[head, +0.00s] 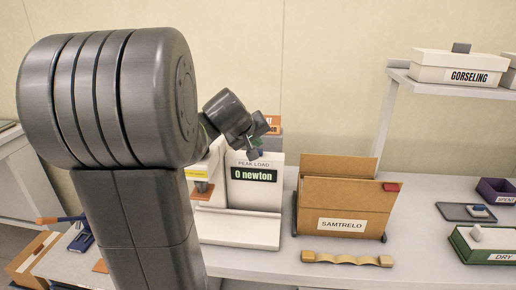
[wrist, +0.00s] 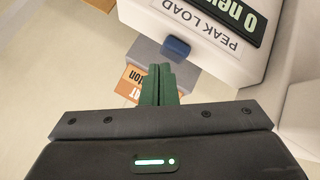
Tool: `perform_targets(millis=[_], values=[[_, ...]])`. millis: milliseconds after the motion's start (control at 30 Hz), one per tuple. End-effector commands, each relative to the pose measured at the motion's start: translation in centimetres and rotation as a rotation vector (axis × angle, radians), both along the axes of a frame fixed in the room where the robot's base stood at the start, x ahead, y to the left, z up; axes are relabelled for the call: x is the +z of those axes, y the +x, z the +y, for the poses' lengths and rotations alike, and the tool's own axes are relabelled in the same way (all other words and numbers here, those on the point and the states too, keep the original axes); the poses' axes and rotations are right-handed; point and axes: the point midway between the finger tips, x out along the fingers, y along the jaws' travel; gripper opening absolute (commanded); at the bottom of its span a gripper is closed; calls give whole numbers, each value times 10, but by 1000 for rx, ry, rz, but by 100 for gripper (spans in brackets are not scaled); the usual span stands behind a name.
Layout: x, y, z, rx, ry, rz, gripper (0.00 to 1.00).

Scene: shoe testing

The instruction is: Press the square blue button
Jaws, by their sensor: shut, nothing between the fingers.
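The blue button (wrist: 176,47) is a small rounded block at the top edge of the tester's panel in the wrist view, seen at an angle. In the head view a small blue patch (head: 255,154) shows just under my gripper, above the panel reading "PEAK LOAD" and "0 newton" (head: 254,174). My gripper (wrist: 160,72) has its green fingers together and empty. The fingertips appear a little short of the button in the wrist view; I cannot tell the exact gap. My arm hides part of the tester in the head view.
A grey block and an orange labelled box (wrist: 132,84) are behind the fingers. A cardboard box marked SAMTRELO (head: 342,203) stands right of the tester (head: 240,228). A wavy tan strip (head: 346,259) lies in front of it. A white shelf (head: 455,88) holds boxes at right.

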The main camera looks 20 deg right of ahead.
Motion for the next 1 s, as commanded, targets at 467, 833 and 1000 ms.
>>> perform_targets(millis=[467,833,1000], values=[[8,0,0,1,-2,0,0],[44,0,0,1,-1,-2,0],[56,0,0,1,-1,0,0]])
